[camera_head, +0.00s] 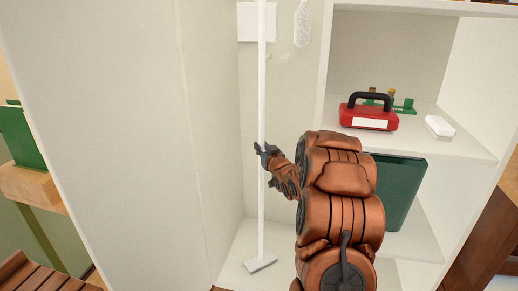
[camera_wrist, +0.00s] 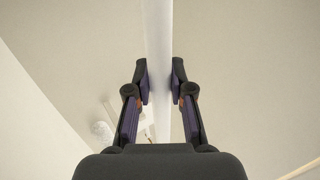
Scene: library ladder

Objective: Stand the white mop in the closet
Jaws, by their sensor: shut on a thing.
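The white mop (camera_head: 261,90) stands nearly upright inside the narrow left section of the white closet (camera_head: 205,120). Its flat grey-white head (camera_head: 261,262) is at the closet floor; whether it rests there fully I cannot tell. My gripper (camera_head: 262,152) is shut on the handle about midway up. In the wrist view the white handle (camera_wrist: 158,60) runs between the two fingers of my gripper (camera_wrist: 160,82). The top of the handle is outside the head view.
To the right, shelves hold a red toolbox (camera_head: 368,117), a small white box (camera_head: 440,126) and a dark green bin (camera_head: 403,190) partly behind my arm. A white card (camera_head: 248,22) and a clear bottle shape (camera_head: 303,24) are on the back wall. The closet's left panel stands close by.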

